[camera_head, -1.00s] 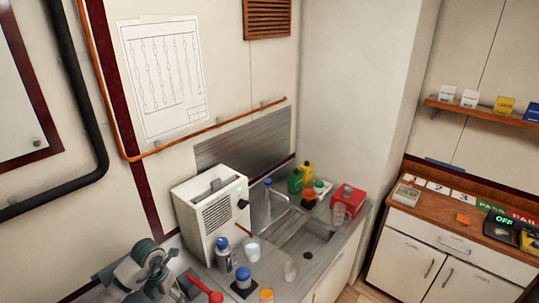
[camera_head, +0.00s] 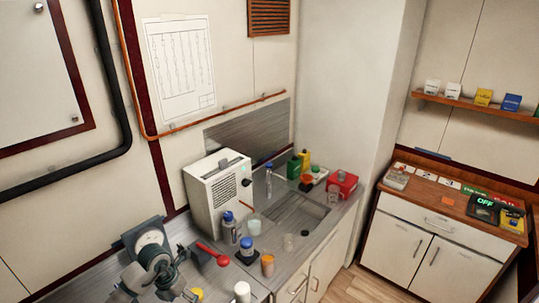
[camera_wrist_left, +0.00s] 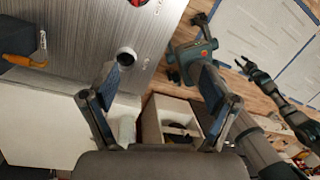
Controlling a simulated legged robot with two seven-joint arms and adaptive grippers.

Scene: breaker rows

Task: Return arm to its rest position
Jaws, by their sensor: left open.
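My left gripper (camera_wrist_left: 157,80) shows in the left wrist view with its two blue-padded fingers apart. Nothing is between the fingers. It points towards the grey metal counter (camera_wrist_left: 80,35), where a small white round item with a dark top (camera_wrist_left: 126,57) lies near the left fingertip. Another grey jointed arm, seemingly my right, reaches in from the right in that view; its gripper (camera_wrist_left: 254,72) is too small to read.
A dial instrument (camera_head: 150,238) with dark jointed parts before it stands at lower left. A white-grey machine (camera_head: 213,192), red-handled tool (camera_head: 212,254), bottles and cups crowd the counter by the sink (camera_head: 298,216). A red box (camera_head: 342,184) stands behind. A wooden-topped cabinet (camera_head: 440,240) is right.

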